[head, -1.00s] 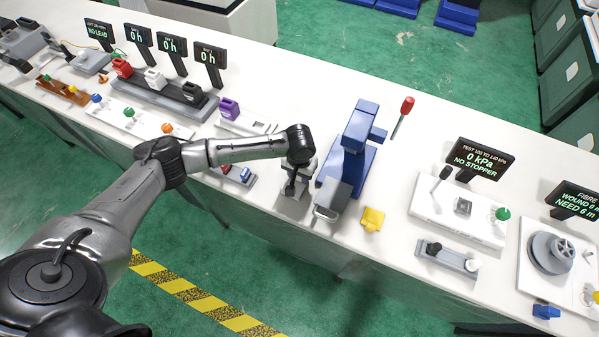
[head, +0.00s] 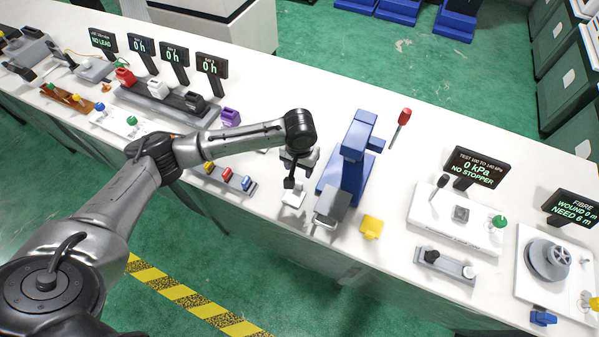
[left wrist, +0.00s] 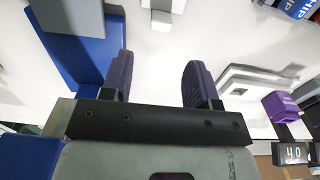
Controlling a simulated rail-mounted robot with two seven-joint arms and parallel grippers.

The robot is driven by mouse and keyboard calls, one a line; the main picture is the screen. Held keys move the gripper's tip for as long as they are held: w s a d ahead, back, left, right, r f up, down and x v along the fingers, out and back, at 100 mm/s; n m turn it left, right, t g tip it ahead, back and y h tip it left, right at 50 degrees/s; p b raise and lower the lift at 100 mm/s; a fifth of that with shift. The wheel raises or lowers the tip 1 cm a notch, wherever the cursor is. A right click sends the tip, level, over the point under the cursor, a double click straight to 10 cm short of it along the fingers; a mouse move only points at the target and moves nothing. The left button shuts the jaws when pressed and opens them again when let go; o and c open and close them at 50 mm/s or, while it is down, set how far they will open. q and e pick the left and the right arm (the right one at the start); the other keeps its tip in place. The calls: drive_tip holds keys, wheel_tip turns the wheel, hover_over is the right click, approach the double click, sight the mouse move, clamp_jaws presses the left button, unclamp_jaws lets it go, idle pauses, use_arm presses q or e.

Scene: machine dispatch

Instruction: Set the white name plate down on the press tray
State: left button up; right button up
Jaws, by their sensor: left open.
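A small white plate with a tab, which looks like the white name plate (head: 293,198), lies on the white bench left of the blue press (head: 347,160). A grey block that seems to be the press tray (head: 332,204) is at the press's front. My left gripper (head: 290,184) is open just above the white plate, its fingers partly hidden by the wrist. In the left wrist view the two dark fingers (left wrist: 160,80) are spread with nothing between them. The white plate (left wrist: 161,20) shows beyond the tips at the top edge. My right gripper is not in view.
A yellow plate (head: 371,227) lies right of the tray and a red-handled tool (head: 402,122) lies behind. A rack of coloured pieces (head: 224,175) is left of my gripper. A pressure test board (head: 457,215) stands further right. Bare bench lies between them.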

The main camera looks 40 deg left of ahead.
use_arm(q)
drive_tip(key=s+d+f+m, duration=0.1)
drive_tip(key=s+d, duration=0.1)
drive_tip(key=d, duration=0.1)
drive_tip(key=s+d+f+m+h, duration=0.1)
drive_tip(key=s+d, duration=0.1)
drive_tip(key=d, duration=0.1)
drive_tip(key=s+d+m, duration=0.1)
drive_tip(key=s+d, duration=0.1)
drive_tip(key=d, duration=0.1)
drive_tip(key=shift+s+f+m+t, duration=0.3)
drive_tip(key=shift+f+t, duration=0.1)
drive_tip(key=s+d+f+m+t+h, duration=0.1)
drive_tip(key=s+d+f+m+h, duration=0.1)
drive_tip(key=s+d, duration=0.35)
drive_tip(key=s+a+t+y, duration=0.1)
drive_tip(key=s+a, duration=0.2)
drive_tip(key=s, duration=0.5)
drive_tip(key=s+a+y, duration=0.1)
drive_tip(key=s+a, duration=0.3)
drive_tip(key=s, duration=0.4)
drive_tip(key=shift+s+n+t+y, duration=0.2)
drive_tip(key=shift+n+t+y, duration=0.1)
drive_tip(key=shift+t+y, duration=0.1)
drive_tip(key=shift+a, duration=0.1)
wheel_tip(320, 180, up, 29)
drive_tip(key=p, duration=2.9)
